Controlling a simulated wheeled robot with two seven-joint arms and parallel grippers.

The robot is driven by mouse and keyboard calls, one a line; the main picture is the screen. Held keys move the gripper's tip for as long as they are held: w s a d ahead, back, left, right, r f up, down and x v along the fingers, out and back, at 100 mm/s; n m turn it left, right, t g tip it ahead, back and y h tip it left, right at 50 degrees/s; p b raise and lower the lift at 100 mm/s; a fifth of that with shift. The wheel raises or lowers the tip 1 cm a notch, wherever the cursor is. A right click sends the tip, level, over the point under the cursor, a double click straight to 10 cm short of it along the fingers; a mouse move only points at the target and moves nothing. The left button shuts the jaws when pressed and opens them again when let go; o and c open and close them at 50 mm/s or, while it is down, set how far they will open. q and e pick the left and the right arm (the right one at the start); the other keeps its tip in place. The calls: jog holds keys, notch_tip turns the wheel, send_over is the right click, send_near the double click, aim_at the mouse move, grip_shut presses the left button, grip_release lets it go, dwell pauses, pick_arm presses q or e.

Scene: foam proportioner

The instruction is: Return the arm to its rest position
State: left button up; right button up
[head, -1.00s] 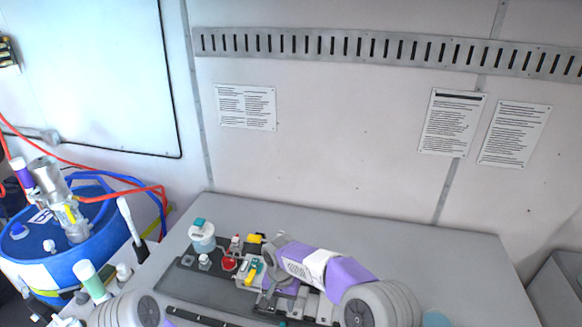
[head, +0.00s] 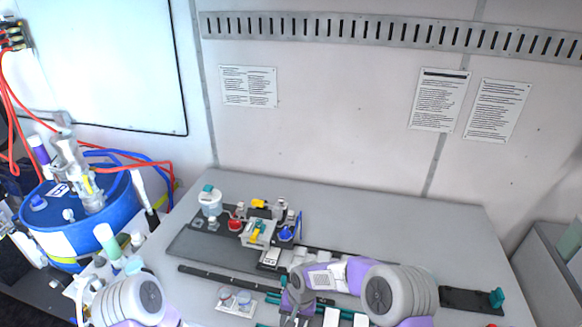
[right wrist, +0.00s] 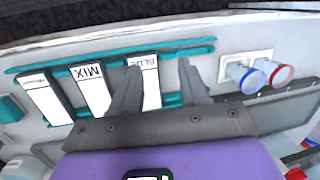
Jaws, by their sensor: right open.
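My right arm (head: 345,280) reaches in from the lower right in the head view. Its gripper (head: 292,321) points toward the table's front, near the bottom edge. In the right wrist view the right gripper (right wrist: 160,84) is open, with nothing held between its fingers. Behind the fingers is a teal rack with white cards, one marked MIX (right wrist: 90,90) and one marked BLUE (right wrist: 150,85). Whether a finger touches a card I cannot tell. My left arm (head: 130,300) shows at the lower left; its gripper is out of view.
A proportioner board (head: 205,243) holds a red knob (head: 235,225), a blue knob (head: 285,234) and yellow parts. Blue- and red-ringed cups (head: 235,301) sit in front of a dark rail (head: 225,281). A blue drum (head: 110,212) with hoses stands left. The table's back is clear.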

jog(key=s+d+f+y, duration=0.1)
jog(key=s+d+f, duration=0.25)
jog(key=s, duration=0.45)
jog(key=s+d+f+m+t, duration=0.1)
jog(key=s+d+f, duration=0.25)
jog(key=s, duration=0.35)
jog(key=s+d+f+y, duration=0.1)
jog(key=s+d+f, duration=0.25)
jog(key=s, duration=0.45)
pick_arm(q)
notch_tip(320, 180, down, 18)
jog(key=s+b, duration=0.1)
jog(key=b, duration=1.7)
pick_arm(e)
notch_tip(320, 180, down, 18)
jog(key=w+a, duration=0.1)
jog(key=shift+r, duration=0.15)
